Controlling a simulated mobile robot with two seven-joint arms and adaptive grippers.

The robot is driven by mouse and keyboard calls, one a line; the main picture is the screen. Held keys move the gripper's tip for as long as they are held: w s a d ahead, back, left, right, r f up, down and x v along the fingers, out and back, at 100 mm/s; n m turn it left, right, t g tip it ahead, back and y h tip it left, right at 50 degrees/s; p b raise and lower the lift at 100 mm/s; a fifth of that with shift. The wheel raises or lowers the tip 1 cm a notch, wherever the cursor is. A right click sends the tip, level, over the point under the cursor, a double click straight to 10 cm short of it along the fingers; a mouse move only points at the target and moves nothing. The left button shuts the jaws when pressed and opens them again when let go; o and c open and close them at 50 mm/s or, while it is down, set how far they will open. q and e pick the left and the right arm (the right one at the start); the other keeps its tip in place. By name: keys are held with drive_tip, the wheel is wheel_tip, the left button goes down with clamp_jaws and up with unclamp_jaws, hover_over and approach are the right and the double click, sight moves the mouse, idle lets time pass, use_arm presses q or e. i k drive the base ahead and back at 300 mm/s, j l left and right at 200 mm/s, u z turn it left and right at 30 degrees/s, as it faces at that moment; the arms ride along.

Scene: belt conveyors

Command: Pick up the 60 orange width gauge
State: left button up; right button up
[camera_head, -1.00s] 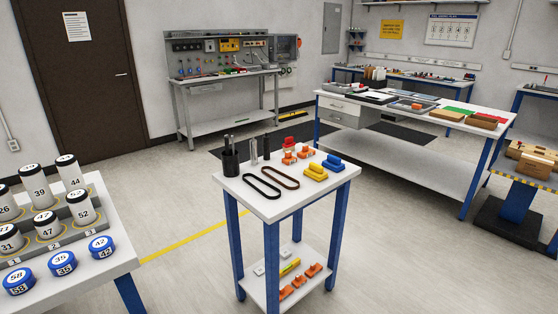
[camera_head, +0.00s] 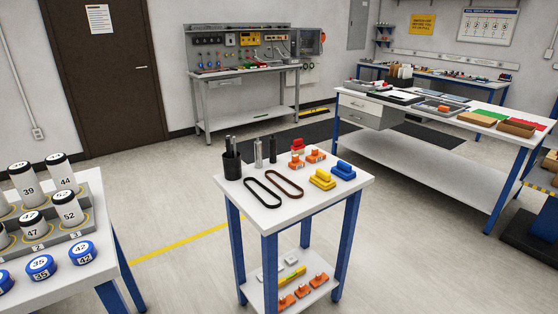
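Several orange pieces that look like width gauges are in view, but no number on them can be read. Two orange gauges, a left one (camera_head: 296,164) and a right one (camera_head: 316,156), lie near the back edge of the small blue-legged table (camera_head: 240,193), beside a red piece (camera_head: 298,145). Three more orange pieces, a front one (camera_head: 286,302), a middle one (camera_head: 302,291) and a back one (camera_head: 318,279), lie in a row on its lower shelf. Which one is the 60 gauge I cannot tell. Neither of my grippers is in view.
On the small table are two belts, a dark cup (camera_head: 231,164), yellow blocks (camera_head: 322,180) and blue blocks (camera_head: 343,170). A white table (camera_head: 80,290) with numbered rollers stands at left. A long workbench (camera_head: 430,155) stands at right.

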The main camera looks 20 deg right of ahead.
sight(295, 163)
drive_tip(key=i+l+u, duration=0.15)
drive_tip(key=l, duration=0.35)
drive_tip(key=l+u, duration=0.2)
drive_tip(key=l, duration=0.25)
drive_tip(key=i+l+u, duration=0.1)
drive_tip(key=l, duration=0.9)
drive_tip(key=l+u, duration=0.1)
drive_tip(key=l, duration=0.9)
